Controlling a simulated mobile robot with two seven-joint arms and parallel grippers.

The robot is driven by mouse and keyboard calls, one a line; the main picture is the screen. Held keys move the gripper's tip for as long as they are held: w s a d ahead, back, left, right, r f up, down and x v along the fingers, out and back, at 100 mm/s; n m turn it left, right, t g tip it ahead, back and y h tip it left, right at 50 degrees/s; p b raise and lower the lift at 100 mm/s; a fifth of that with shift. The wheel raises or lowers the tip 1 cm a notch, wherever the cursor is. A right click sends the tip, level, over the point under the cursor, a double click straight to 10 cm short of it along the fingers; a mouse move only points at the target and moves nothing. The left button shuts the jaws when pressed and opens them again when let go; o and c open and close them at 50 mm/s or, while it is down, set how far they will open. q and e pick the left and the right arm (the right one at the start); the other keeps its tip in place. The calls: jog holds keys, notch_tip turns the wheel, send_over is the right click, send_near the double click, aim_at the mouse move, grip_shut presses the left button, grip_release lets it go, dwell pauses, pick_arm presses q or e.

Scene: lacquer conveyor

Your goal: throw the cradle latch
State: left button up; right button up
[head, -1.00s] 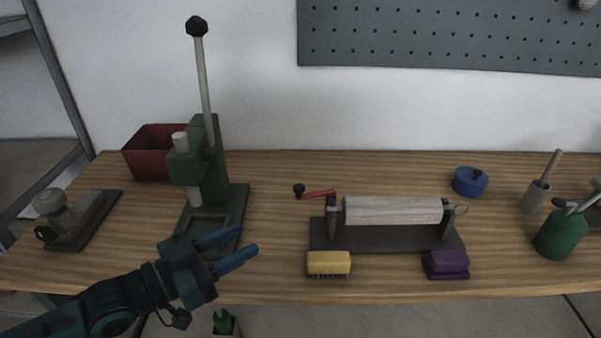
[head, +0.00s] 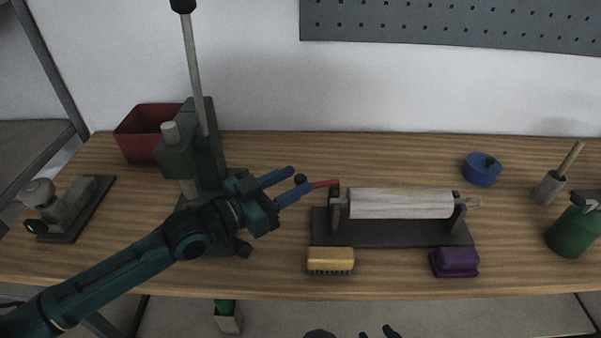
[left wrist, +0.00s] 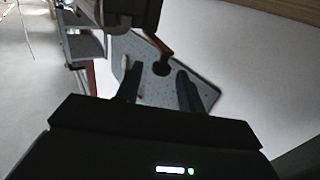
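The cradle (head: 385,240) is a dark base with two end posts holding a pale wooden roller (head: 400,203). At its left post is a red latch lever (head: 326,183) with a black knob (head: 300,179), pointing left. My left gripper (head: 298,181) has its blue fingers apart, one on each side of the knob. In the left wrist view the knob (left wrist: 161,68) shows between the two dark fingertips, with a gap on both sides; I cannot tell whether they touch it. Dark shapes at the bottom edge of the head view may be part of my right arm.
A yellow brush (head: 330,261) and a purple block (head: 455,262) lie in front of the cradle. A green lever press (head: 195,150) stands behind my left arm, with a red bin (head: 146,134) at the back. A blue pot (head: 482,170) sits to the right.

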pick_arm(q)
jog(key=shift+x, duration=1.4)
jog(key=shift+c, duration=0.3)
grip_shut()
